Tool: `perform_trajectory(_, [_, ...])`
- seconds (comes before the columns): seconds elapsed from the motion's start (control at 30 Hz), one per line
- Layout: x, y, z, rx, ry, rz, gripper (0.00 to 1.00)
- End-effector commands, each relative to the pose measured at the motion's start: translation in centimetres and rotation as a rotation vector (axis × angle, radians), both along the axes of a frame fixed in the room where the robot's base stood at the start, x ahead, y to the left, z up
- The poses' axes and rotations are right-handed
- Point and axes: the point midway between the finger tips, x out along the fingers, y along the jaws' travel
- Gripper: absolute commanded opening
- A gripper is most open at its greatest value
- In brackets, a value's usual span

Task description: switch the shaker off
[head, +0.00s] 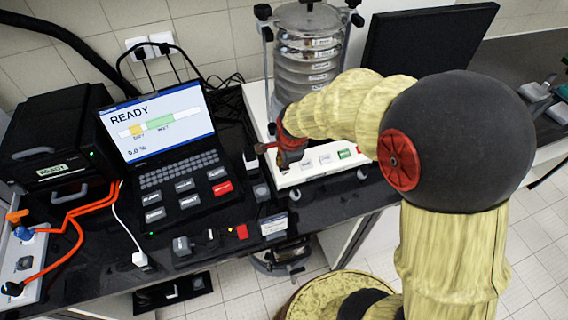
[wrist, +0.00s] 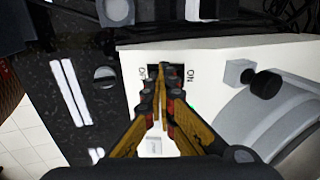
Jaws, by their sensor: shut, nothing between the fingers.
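The shaker is a stack of round clear-and-metal sieves (head: 306,62) clamped on a white base (head: 318,176) in the head view. In the wrist view the white base (wrist: 225,55) has a small black switch (wrist: 152,72) in a dark slot, with printed labels on both sides; the right one looks like ON turned over. My gripper (wrist: 162,68) is shut and empty, its fingertips over the switch and partly hiding it. I cannot tell contact or the switch's position. In the head view my gripper (head: 262,149) is at the base's left side.
A laptop-like controller (head: 165,135) reading READY stands left of the shaker. A black box (head: 52,140) and orange cables (head: 75,215) are farther left. A dark monitor (head: 425,45) stands behind my arm. Small items crowd the bench's front edge. A green light (wrist: 191,105) shows beside my fingers.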

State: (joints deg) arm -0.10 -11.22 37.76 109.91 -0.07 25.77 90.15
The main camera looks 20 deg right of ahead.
Motion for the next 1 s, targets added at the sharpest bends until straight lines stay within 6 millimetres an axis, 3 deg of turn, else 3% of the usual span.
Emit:
perform_trajectory(0.33, [-0.5,0.0,-0.8,0.000,0.019,0.000,0.00])
perform_trajectory(1.0, [1.4,0.0,0.0,0.000,0.005,0.000,0.00])
